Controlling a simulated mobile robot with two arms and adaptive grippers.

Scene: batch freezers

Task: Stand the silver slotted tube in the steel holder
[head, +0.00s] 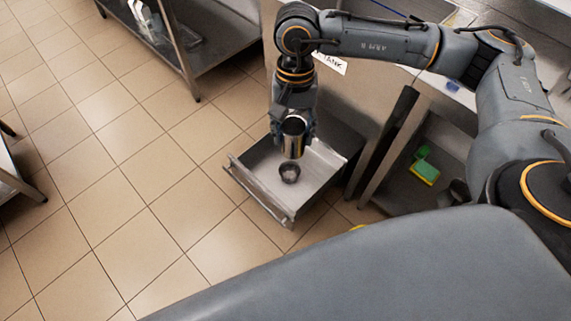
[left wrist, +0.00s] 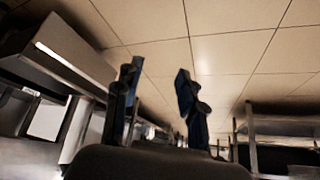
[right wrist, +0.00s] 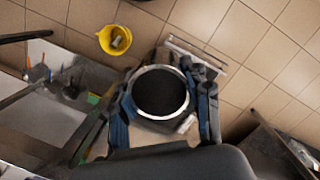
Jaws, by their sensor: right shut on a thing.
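The silver slotted tube (head: 293,142) is held upright in my right gripper (head: 292,122), which is shut on it. In the right wrist view, I look into the tube's dark round opening (right wrist: 160,92) between the fingers; its slots do not show. The steel holder (head: 290,172) looks like a small, short ring standing on the floor of an open steel drawer (head: 258,176). In the head view, the tube is just above the holder; I cannot tell the exact gap. In the right wrist view, the tube hides the holder. My left gripper (left wrist: 158,75) is open and empty, away from these things.
A steel cabinet is behind the drawer. To its right, an open shelf holds a green and yellow sponge (head: 425,172). A yellow bucket (right wrist: 115,40) stands on the tiled floor. A steel table (head: 215,45) is at the back; open floor lies left of the drawer.

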